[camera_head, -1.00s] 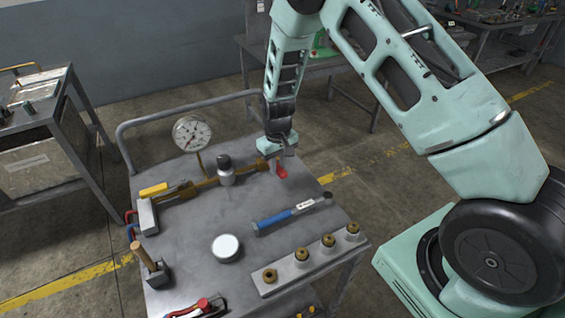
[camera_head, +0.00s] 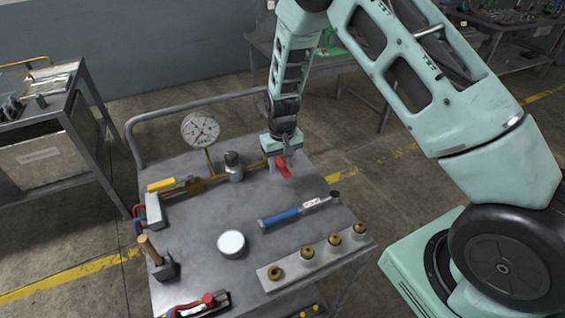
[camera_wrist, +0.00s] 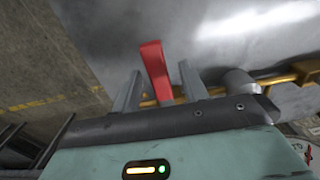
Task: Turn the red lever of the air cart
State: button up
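The red lever (camera_head: 284,167) sits at the right end of the brass pipe (camera_head: 213,181) on the air cart's grey top (camera_head: 205,215). In the wrist view the red lever (camera_wrist: 155,68) stands between the two fingers of my gripper (camera_wrist: 160,88), with a visible gap on each side. My gripper (camera_head: 283,152) points down over the lever in the head view and hides the lever's pivot. The fingers are open. A round pressure gauge (camera_head: 200,130) stands up from the pipe, and a yellow lever (camera_head: 161,185) is at its left end.
A wooden-handled tool (camera_head: 153,253) stands at the left edge. A metal rail (camera_head: 195,108) runs along the back.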

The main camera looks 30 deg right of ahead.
aim_at(282, 166)
notch_tip(282, 166, up, 17)
jog(key=b, duration=0.3)
jog(key=shift+r, duration=0.2)
dwell(0.5)
jog(key=s+a+r+n+y, duration=0.1)
jog(key=s+a+r+n, duration=0.25)
jog(key=s+a, duration=0.9)
jog(key=s+a+n, duration=0.1)
jog(key=s+n, duration=0.3)
jog(key=s, duration=1.6)
jog(key=shift+s+r, duration=0.15)
jog(key=shift+n, duration=0.25)
